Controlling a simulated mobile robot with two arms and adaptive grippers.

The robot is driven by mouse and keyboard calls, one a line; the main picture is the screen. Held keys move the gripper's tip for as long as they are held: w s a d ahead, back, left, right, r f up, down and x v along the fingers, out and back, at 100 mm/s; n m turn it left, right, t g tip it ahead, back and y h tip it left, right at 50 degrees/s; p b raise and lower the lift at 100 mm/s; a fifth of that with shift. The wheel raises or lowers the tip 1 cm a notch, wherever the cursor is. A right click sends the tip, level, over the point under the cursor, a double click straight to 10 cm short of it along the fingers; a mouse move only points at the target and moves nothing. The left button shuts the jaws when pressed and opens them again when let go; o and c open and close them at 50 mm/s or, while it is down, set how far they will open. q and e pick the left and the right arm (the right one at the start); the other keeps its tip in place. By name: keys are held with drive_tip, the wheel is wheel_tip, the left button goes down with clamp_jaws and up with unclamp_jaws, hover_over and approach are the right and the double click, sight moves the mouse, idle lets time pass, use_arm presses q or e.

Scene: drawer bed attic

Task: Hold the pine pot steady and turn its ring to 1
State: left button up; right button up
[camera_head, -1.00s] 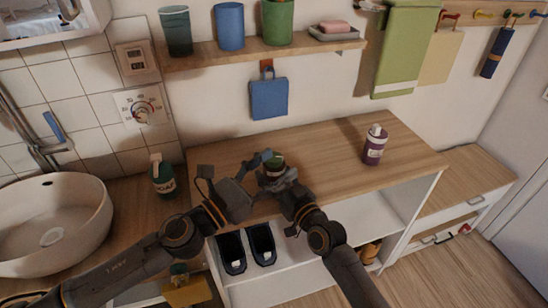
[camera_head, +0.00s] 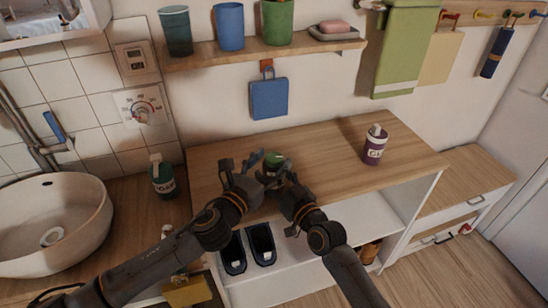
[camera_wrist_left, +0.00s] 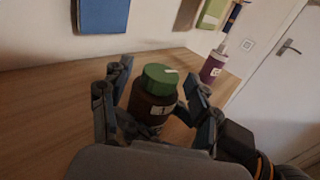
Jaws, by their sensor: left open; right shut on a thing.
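The pine pot is a dark brown jar with a pale label (camera_wrist_left: 150,110). The pot stands upright on the wooden counter. My left gripper (camera_head: 252,170) is open, with its fingers on either side of the pot in the left wrist view; I cannot tell whether they touch it. My right gripper (camera_head: 283,178) is shut on the pot low down, from the front right. The grippers hide much of the pot in the head view.
A purple bottle (camera_head: 374,148) stands to the right on the counter (camera_head: 330,150). A green bottle (camera_head: 162,177) stands by the sink (camera_head: 55,225) at left. A shelf (camera_head: 240,54) and a hanging blue board (camera_head: 269,98) are behind. The counter between pot and purple bottle is clear.

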use_arm(q)
drive_tip(key=shift+x, duration=0.9)
drive_tip(key=shift+c, duration=0.5)
drive_tip(key=c, duration=1.1)
